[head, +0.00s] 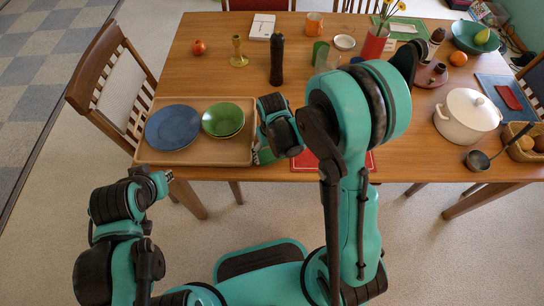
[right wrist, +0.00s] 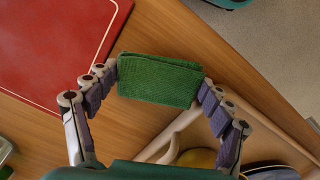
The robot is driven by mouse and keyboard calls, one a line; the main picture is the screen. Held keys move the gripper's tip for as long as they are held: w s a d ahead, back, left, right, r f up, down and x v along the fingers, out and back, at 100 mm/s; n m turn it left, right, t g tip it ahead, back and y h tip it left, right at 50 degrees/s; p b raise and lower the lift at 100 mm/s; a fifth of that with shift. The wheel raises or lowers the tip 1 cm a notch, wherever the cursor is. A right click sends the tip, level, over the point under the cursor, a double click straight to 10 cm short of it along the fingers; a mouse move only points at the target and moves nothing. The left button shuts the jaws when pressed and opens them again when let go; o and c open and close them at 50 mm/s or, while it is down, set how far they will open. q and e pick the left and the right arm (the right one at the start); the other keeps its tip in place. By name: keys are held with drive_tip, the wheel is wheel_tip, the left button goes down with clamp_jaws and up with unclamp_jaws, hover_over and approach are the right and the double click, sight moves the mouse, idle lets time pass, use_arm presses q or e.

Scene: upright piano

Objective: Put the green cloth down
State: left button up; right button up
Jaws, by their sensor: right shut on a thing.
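The folded green cloth (right wrist: 160,80) is held between the two fingers of my right gripper (right wrist: 158,92), which is shut on it. In the head view a bit of the cloth (head: 265,156) shows below my right wrist, near the tray's right edge. The right wrist view shows bare wood around the cloth, between a red mat (right wrist: 60,40) and the tray rim (right wrist: 178,132). I cannot tell how high the cloth is above the table. My left gripper (head: 160,184) is off the table at its front left; its fingers are too small to read.
A dark pepper mill (head: 277,60) and a brass candlestick (head: 238,52) stand behind. A white pot (head: 467,114) is at the right. My right arm hides part of the table.

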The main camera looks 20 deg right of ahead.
use_arm(q)
drive_tip(key=shift+f, duration=0.2)
use_arm(e)
drive_tip(key=shift+f, duration=0.4)
drive_tip(key=shift+f, duration=0.2)
drive_tip(key=o, duration=1)
use_arm(q)
drive_tip(key=shift+f, duration=0.2)
use_arm(e)
drive_tip(key=shift+o, duration=0.2)
use_arm(q)
drive_tip(key=shift+r, duration=0.1)
use_arm(e)
drive_tip(key=shift+r, duration=0.15)
